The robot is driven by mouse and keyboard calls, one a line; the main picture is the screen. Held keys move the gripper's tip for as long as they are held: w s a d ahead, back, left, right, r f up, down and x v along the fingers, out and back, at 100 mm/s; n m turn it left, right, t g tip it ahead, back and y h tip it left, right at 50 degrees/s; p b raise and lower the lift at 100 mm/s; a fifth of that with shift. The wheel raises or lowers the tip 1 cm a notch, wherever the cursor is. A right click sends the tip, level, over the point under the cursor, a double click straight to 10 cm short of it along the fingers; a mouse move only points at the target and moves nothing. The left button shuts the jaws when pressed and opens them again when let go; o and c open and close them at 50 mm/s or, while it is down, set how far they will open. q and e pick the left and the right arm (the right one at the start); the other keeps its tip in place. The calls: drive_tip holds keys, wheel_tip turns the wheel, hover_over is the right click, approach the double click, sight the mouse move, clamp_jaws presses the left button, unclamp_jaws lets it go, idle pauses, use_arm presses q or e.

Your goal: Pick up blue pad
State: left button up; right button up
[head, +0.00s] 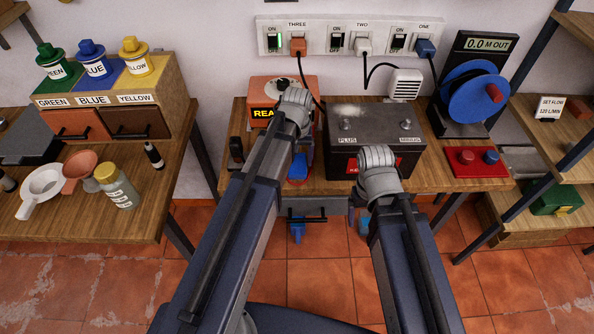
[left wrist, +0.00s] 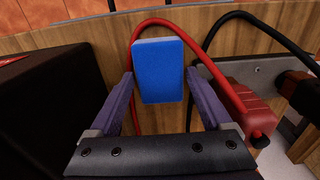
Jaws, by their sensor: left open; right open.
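The blue pad (left wrist: 160,72) is a flat blue block in the left wrist view. It lies by the wooden tabletop's edge, between the two purple fingers of my left gripper (left wrist: 158,76). The gripper is open, with a finger on either side of the pad and small gaps visible. In the head view a small blue patch (head: 298,168) shows beside my left arm; I cannot tell for sure that it is the pad. My left fingers are hidden there behind the arm. My right arm's folded joint shows in front of the battery, but I see no right fingers.
A black battery (head: 375,132) stands on the table; a black box side (left wrist: 40,110) is left of my gripper. A red cable (left wrist: 205,62) loops behind the pad to a red clamp (left wrist: 240,105) on the right.

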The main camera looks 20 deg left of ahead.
sight(297, 162)
use_arm(q)
drive_tip(key=shift+f+b, duration=0.5)
drive_tip(key=shift+f, duration=0.45)
use_arm(e)
drive_tip(key=shift+f, duration=0.95)
use_arm(q)
drive_tip(key=shift+r, duration=0.1)
drive_tip(key=shift+c, duration=0.2)
drive_tip(key=c, duration=0.9)
drive_tip(key=shift+r, duration=0.1)
drive_tip(key=shift+c, duration=0.2)
use_arm(e)
drive_tip(key=shift+r, duration=0.2)
use_arm(q)
wheel_tip(297, 162, up, 10)
drive_tip(key=p, duration=1)
use_arm(e)
wheel_tip(297, 162, up, 10)
drive_tip(key=shift+f, duration=0.15)
